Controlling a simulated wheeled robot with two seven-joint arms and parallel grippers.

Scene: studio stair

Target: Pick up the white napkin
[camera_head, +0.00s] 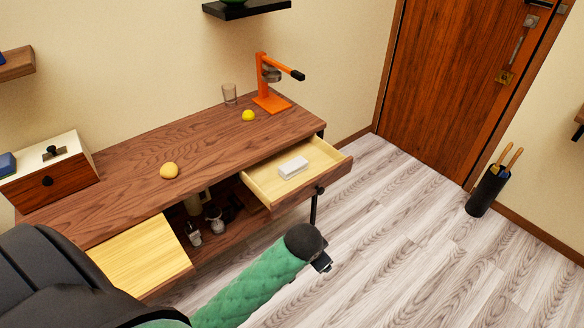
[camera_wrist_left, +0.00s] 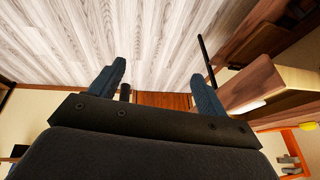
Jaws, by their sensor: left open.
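A white napkin (camera_head: 293,167), a small folded block shape, lies inside the open drawer (camera_head: 318,181) of the wooden desk. My left gripper (camera_head: 321,263) is in front of and below the drawer in the head view, apart from the napkin. In the left wrist view its two blue fingers (camera_wrist_left: 157,84) are spread wide with nothing between them. The drawer (camera_wrist_left: 252,84) shows to the right of the fingers there. My right gripper is not in view.
The desk top (camera_head: 215,140) holds an orange juicer (camera_head: 265,90), a glass (camera_head: 229,94), a lemon (camera_head: 248,115), a round yellowish item (camera_head: 169,170) and a box (camera_head: 50,175). Free floor (camera_head: 430,240) lies right.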

